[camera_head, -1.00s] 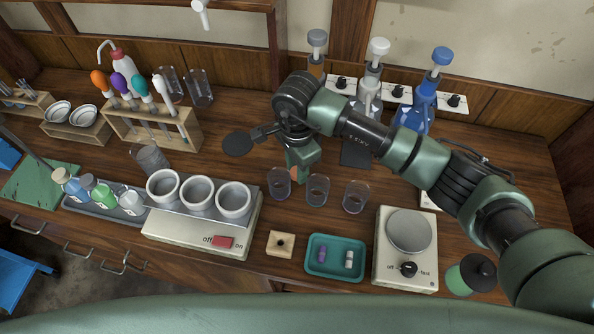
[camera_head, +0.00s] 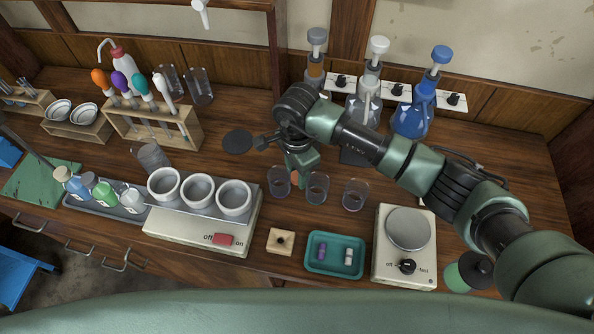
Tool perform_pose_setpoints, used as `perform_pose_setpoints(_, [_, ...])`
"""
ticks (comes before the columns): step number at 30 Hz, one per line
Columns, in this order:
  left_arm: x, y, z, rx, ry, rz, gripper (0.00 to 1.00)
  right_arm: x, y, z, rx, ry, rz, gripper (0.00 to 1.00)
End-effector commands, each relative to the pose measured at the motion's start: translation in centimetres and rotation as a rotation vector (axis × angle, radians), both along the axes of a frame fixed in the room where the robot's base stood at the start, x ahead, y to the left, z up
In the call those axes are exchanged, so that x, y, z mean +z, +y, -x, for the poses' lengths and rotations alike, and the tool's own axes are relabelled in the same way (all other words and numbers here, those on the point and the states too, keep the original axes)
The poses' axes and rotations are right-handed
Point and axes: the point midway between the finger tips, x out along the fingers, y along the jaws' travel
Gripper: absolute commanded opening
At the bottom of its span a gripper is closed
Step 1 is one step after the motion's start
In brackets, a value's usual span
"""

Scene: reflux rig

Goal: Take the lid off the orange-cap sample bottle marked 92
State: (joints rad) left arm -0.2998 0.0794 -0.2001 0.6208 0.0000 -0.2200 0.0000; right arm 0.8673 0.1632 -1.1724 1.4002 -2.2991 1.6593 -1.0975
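My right gripper (camera_head: 299,173) points down just behind the row of clear beakers. No number 92 is readable. Several small bottles stand in a grey tray at the left, among them a blue one (camera_head: 74,186) with a tan cap and a green one (camera_head: 102,194). My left gripper is not in view.
Clear beakers (camera_head: 317,188) stand close in front of the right gripper. A heating block (camera_head: 200,230) with white cups is at left. A teal tray (camera_head: 335,270) and a stirrer plate (camera_head: 407,230) are in front. Flasks (camera_head: 412,119) stand behind the arm. A dark disc (camera_head: 238,141) lies left of the gripper.

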Motion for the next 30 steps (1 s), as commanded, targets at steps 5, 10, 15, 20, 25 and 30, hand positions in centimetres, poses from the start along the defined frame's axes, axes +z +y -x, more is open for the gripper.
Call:
perform_pose_setpoints(5, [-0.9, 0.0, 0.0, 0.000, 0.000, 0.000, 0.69, 2.3, 0.0, -0.2, 0.002, -0.007, -0.001, 0.39])
perform_pose_setpoints(10, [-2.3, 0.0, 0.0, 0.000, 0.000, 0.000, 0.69, 6.1, 0.0, -0.2, 0.002, -0.007, -0.001, 0.39])
perform_pose_setpoints(15, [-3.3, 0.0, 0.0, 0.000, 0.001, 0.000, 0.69, 9.4, 0.0, -0.1, 0.001, -0.006, 0.000, 0.39])
perform_pose_setpoints(20, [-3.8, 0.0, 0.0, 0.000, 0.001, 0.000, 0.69, 11.5, 0.0, -0.1, -0.001, -0.003, -0.001, 0.39])
perform_pose_setpoints(25, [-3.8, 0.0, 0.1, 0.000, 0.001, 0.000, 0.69, 12.2, 0.0, 0.0, 0.000, 0.000, 0.000, 0.39])
perform_pose_setpoints(30, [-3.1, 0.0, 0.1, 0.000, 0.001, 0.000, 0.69, 12.9, 0.0, 0.0, 0.000, 0.001, -0.001, 0.39])
